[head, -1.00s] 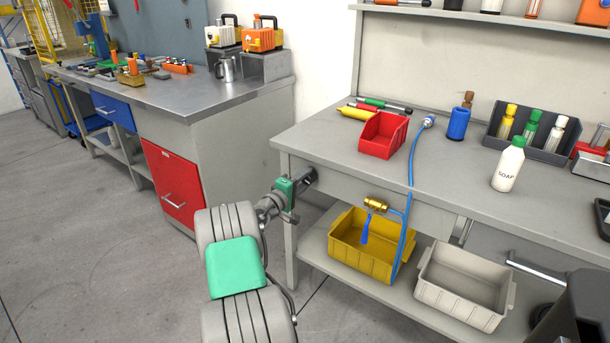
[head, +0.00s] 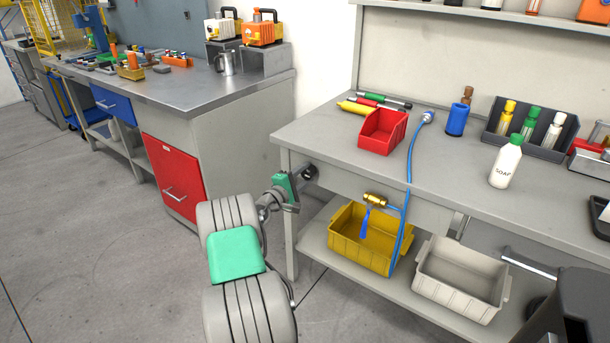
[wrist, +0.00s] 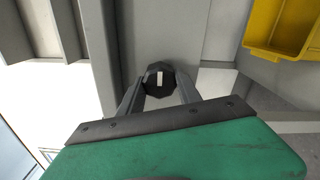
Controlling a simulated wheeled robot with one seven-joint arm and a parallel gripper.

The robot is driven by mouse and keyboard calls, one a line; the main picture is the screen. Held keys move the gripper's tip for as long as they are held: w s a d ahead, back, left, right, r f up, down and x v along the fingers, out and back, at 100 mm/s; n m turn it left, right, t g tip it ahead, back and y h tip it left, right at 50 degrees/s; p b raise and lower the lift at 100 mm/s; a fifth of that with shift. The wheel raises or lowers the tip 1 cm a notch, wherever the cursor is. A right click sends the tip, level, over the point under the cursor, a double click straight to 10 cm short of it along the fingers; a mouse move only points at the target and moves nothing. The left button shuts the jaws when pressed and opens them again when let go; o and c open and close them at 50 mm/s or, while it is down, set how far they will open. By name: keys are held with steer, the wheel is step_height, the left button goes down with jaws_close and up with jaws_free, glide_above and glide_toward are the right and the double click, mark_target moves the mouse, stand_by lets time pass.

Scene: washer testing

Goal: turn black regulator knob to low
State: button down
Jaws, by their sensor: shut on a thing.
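The black regulator knob (wrist: 153,78) with a pale pointer mark sits on the front face of the grey workbench, near its left leg. In the wrist view its mark stands about upright. My gripper (wrist: 159,92) is shut on the knob, one finger on each side. In the head view the knob (head: 310,172) shows only in part as a dark shape beyond my gripper (head: 300,178), and its mark cannot be made out there. I see no readable low label.
A yellow bin (head: 345,247) and a pale grey bin (head: 433,283) stand on the lower shelf to the right. A brass valve with a blue lever (head: 374,200) and a blue hose hang nearby. A red drawer cabinet (head: 172,180) stands left, with floor between.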

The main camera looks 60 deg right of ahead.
steer(key=c, duration=0.8)
jaws_free()
steer(key=shift+c, duration=0.2)
steer(key=shift+a, duration=0.1)
steer(key=w+a, duration=0.1)
steer(key=a, duration=0.6)
steer(key=shift+a+p, duration=0.3)
steer(key=shift+p, duration=0.15)
steer(key=shift+w, duration=0.1)
